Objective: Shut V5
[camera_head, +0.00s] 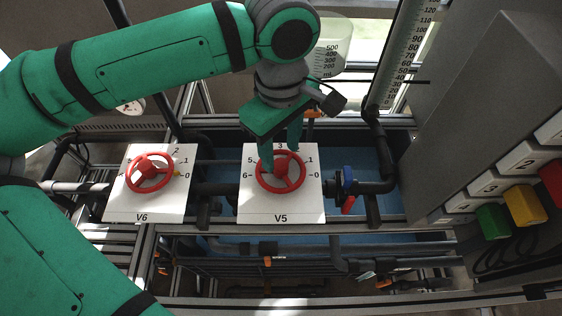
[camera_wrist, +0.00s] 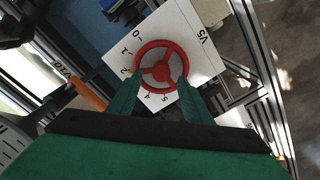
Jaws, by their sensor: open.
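The V5 valve is a red three-spoked handwheel (camera_head: 280,172) on a white plate (camera_head: 282,209) with a 0 to 6 scale. The wheel also shows in the wrist view (camera_wrist: 161,69). My gripper (camera_head: 281,153) is open above the wheel's far side. In the wrist view its two green fingers (camera_wrist: 158,88) reach to either side of the rim's near part; whether they touch it I cannot tell.
A second red wheel, V6 (camera_head: 149,172), stands on its own plate to the left. A grey cabinet (camera_head: 490,110) with coloured buttons stands at the right.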

